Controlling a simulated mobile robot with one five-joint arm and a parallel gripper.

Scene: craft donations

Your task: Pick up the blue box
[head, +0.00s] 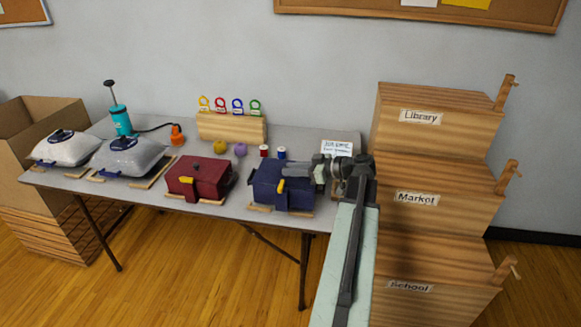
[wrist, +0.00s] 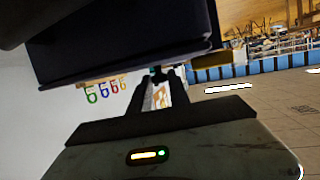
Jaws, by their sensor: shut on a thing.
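The blue box (head: 268,187) is dark navy with a yellow tab on its front. It sits at the right part of the table, at or just over wooden strips; I cannot tell whether it touches them. My gripper (head: 308,170) reaches in from the right and is shut on the box at its right side. In the wrist view the dark box (wrist: 120,45) fills the upper part, and my gripper's fingers (wrist: 162,76) meet its edge. The exact contact is partly hidden.
A red box (head: 197,177) stands to the left on the table (head: 145,186), with grey bags (head: 127,155) farther left. Small spools (head: 264,151) and a card (head: 337,148) lie behind. Stacked wooden crates (head: 425,160) stand close on the right.

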